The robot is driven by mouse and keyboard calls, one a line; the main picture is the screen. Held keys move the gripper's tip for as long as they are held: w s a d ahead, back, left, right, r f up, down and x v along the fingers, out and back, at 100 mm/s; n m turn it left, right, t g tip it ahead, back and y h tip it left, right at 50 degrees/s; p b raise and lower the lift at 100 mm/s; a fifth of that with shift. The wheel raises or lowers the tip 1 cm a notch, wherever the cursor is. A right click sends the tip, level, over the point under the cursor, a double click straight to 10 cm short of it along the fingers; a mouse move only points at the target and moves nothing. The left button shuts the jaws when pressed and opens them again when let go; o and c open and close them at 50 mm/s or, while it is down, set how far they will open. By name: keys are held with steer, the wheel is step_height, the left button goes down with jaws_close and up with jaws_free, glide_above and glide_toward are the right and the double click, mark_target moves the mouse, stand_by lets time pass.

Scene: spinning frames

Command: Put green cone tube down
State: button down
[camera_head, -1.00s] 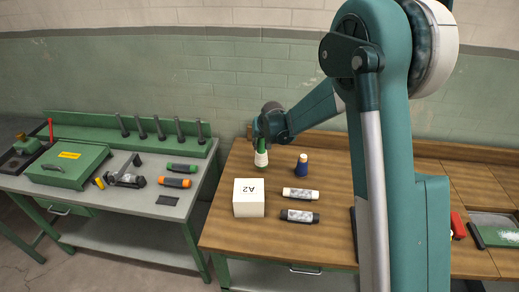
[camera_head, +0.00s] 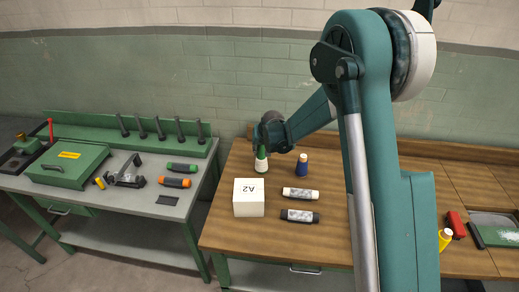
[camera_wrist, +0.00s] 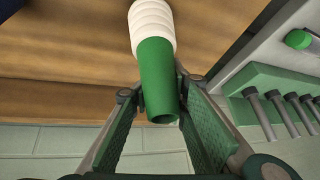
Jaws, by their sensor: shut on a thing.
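The green cone tube (camera_head: 261,165) is green at its upper part and white lower down, roughly upright over the wooden table, just behind the white box marked A2. My gripper (camera_head: 262,148) is shut on its green end from above. In the wrist view the tube's green end (camera_wrist: 157,85) lies between the two finger pads of my gripper (camera_wrist: 160,105), with its white ribbed part beyond them. I cannot tell whether the tube's lower end touches the tabletop.
The white A2 box (camera_head: 249,198) stands in front of the tube. A blue tube (camera_head: 302,166) stands upright to the right. A white tube (camera_head: 300,194) and a black-ended tube (camera_head: 299,216) lie nearer. A metal bench with a green case (camera_head: 68,166) is at left.

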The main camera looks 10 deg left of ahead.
steer(key=c, duration=2.2)
jaws_free()
steer(key=shift+r, duration=0.1)
steer(key=v, duration=1.2)
